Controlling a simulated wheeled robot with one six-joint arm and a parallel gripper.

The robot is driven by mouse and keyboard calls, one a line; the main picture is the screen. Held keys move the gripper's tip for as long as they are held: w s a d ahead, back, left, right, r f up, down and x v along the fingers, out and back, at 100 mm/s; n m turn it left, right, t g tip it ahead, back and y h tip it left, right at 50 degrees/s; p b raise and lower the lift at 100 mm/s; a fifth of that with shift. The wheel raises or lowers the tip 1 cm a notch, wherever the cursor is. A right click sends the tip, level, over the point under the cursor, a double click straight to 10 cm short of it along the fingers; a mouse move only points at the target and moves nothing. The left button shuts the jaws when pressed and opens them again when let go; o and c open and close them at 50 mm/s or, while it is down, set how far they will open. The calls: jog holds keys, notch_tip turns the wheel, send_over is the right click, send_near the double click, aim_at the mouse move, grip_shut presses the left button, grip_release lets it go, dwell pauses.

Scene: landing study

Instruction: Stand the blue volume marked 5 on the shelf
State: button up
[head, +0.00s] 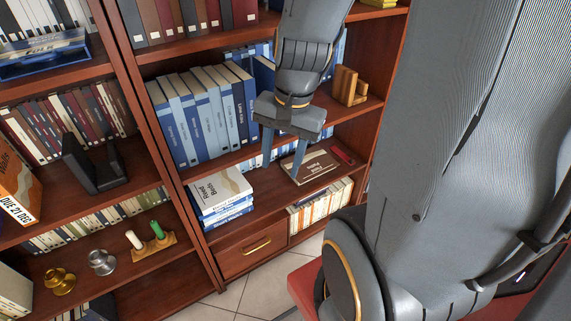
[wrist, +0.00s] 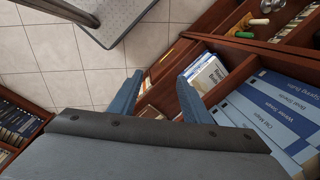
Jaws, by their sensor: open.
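My gripper (head: 283,165) is open and empty, its two blue fingers pointing down in front of the middle bookcase. In the wrist view the gripper (wrist: 165,78) also shows nothing between its fingers. A row of upright blue volumes (head: 205,115) stands on the shelf (head: 228,158) left of my gripper; the row also shows in the wrist view (wrist: 268,118). I cannot read a 5 on any of them. A stack of books (head: 222,191) with blue and white spines lies flat on the board below, left of my fingers. My gripper hides part of the shelf behind it.
A wooden bookend (head: 348,87) stands right of my gripper. A drawer (head: 252,256) is below. Candlesticks and a black holder (head: 93,164) occupy the left bookcase. Tiled floor is open in front.

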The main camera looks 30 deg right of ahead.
jog(key=s+n, duration=0.1)
jog(key=n, duration=0.2)
jog(key=s+n, duration=0.1)
jog(key=n, duration=0.1)
jog(key=s+r+n+g+h, duration=0.1)
jog(key=n, duration=0.2)
jog(key=shift+a+n, duration=0.3)
jog(key=shift+a, duration=0.05)
jog(key=shift+w, duration=0.1)
